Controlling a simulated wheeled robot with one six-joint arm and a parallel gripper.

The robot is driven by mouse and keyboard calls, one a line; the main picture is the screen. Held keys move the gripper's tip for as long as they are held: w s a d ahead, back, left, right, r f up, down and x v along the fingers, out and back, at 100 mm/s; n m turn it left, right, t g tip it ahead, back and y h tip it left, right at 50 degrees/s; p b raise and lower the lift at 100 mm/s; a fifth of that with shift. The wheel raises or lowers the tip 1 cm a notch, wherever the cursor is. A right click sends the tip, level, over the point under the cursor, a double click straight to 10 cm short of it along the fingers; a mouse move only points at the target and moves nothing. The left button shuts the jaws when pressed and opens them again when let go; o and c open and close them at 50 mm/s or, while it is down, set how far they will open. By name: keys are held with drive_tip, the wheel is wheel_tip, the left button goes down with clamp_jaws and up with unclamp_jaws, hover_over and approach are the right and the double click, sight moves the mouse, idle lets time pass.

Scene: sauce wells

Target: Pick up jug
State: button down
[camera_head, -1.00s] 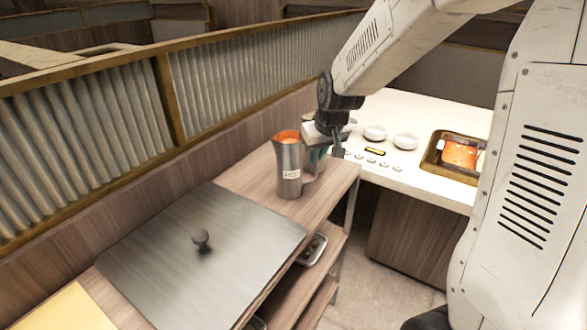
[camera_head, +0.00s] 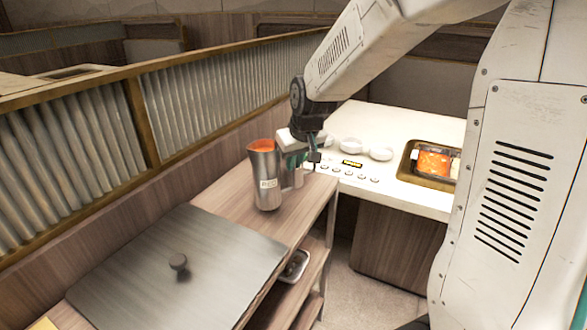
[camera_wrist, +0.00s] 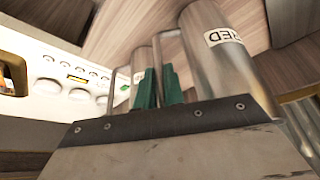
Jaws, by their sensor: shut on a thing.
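The jug (camera_head: 267,184) is a tall metal vessel with orange-red contents at its mouth and a white label. It is over the wooden counter top, close to the edge by the white unit. I cannot tell whether its base touches the wood. My gripper (camera_head: 301,164) is at the jug's right side, shut on its handle. In the wrist view the jug (camera_wrist: 240,62) shows a label reading "RED", and the green finger pads of my gripper (camera_wrist: 159,88) are around an upright metal bar beside it. Another metal upright piece stands just left of that bar.
A flat metal lid with a knob (camera_head: 178,262) covers the counter's front. A corrugated partition (camera_head: 195,100) runs along the left. The white unit (camera_head: 400,190) behind carries round white dishes (camera_head: 351,146), knobs and a recessed food tray (camera_head: 433,163). Shelves are below the counter.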

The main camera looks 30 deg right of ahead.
drive_tip(key=s+a+r, duration=0.1)
drive_tip(key=s+r, duration=0.1)
drive_tip(key=s, duration=1.4)
drive_tip(key=shift+a+r, duration=0.2)
drive_tip(key=shift+r, duration=0.1)
drive_tip(key=shift+a, duration=0.1)
